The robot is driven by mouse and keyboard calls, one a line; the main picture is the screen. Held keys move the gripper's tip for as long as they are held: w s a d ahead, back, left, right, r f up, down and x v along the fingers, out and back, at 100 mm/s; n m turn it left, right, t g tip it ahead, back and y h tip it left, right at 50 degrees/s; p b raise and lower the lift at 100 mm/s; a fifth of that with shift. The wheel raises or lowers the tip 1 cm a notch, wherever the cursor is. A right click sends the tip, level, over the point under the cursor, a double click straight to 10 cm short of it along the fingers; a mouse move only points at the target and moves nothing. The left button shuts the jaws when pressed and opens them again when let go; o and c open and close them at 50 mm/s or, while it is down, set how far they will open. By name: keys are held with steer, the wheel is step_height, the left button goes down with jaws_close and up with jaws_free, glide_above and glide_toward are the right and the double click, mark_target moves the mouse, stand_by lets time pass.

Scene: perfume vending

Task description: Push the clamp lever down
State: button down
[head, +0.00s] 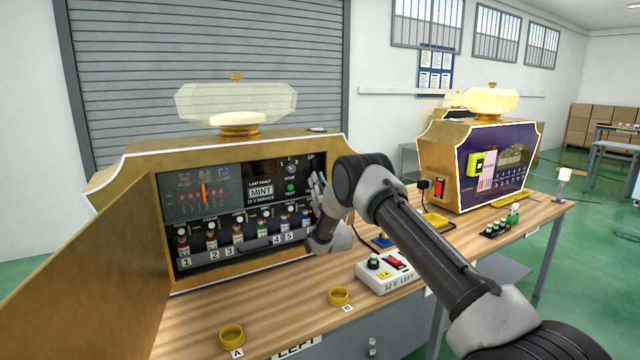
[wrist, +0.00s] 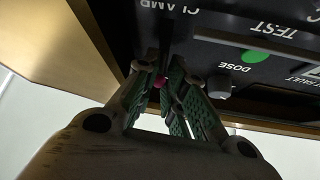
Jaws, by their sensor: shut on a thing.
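The clamp lever (wrist: 160,81) shows in the wrist view as a small pinkish-red tip between my fingers, below the CLAMP label on the black panel. Most of the lever is hidden by the fingers. My gripper (wrist: 172,98) is shut on it, with green pads on both sides. In the head view my gripper (head: 317,190) is at the right end of the open gold machine's panel (head: 262,172), and I cannot make out the lever there.
A green button (wrist: 255,57) and a dark knob (wrist: 219,87) sit close beside my fingers. The opened gold door (head: 100,265) stands at the left. Yellow rings A (head: 232,337) and B (head: 339,296) and a white switch box (head: 387,272) are on the wooden table.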

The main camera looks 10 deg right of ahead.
steer(key=shift+w+a+f+m+t, duration=0.15)
steer(key=shift+f+m+t, duration=0.15)
steer(key=shift+f+t, duration=0.55)
steer(key=shift+r+t, duration=0.15)
steer(key=shift+t, duration=0.1)
steer(key=c, duration=1.6)
jaws_free()
steer(key=shift+o, duration=0.2)
steer(key=v, duration=0.7)
